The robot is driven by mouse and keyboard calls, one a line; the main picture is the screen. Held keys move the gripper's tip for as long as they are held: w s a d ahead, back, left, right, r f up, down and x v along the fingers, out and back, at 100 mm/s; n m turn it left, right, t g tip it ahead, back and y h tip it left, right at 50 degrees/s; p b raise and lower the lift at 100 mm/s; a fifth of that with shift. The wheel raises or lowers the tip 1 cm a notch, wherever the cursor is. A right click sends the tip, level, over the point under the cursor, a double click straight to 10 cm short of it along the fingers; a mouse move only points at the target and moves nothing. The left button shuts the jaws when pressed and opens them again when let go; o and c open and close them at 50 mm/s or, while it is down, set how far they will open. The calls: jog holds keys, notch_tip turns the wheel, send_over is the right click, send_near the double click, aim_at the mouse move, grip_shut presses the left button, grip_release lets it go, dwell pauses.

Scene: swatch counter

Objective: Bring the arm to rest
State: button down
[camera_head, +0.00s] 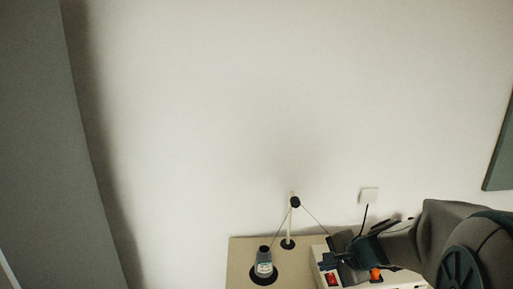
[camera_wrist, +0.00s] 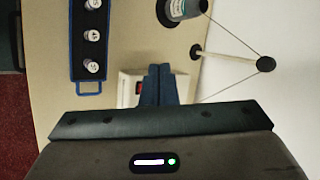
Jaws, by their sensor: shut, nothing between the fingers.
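My gripper (camera_head: 328,261) is at the lower right of the head view, over the counter (camera_head: 240,262) and by a white box with a red switch (camera_head: 332,279). My arm reaches in from the right edge. In the wrist view my dark blue fingers (camera_wrist: 159,72) are together with nothing between them. They cover part of the white box (camera_wrist: 126,88), so I cannot tell how far above it they are.
A labelled jar (camera_head: 264,268) sits on a black round base. Beside it a thin post with a black knob (camera_head: 295,202) carries cords. A blue-edged rack (camera_wrist: 75,45) holds several small pots. The wall (camera_head: 230,110) behind is mostly bare, with a white wall plate (camera_head: 369,195).

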jog(key=s+a+r+n+g+h, duration=0.1)
jog(key=s+n+h, duration=0.1)
jog(key=s+n, duration=0.5)
jog(key=s+a+r+n+g+h, duration=0.1)
jog(key=s+r+n+h, duration=0.1)
jog(key=s+n, duration=0.5)
jog(key=s, duration=0.3)
jog(key=shift+s+a+r+g, duration=0.25)
jog(key=shift+s+a+g, duration=0.1)
jog(key=shift+g, duration=0.05)
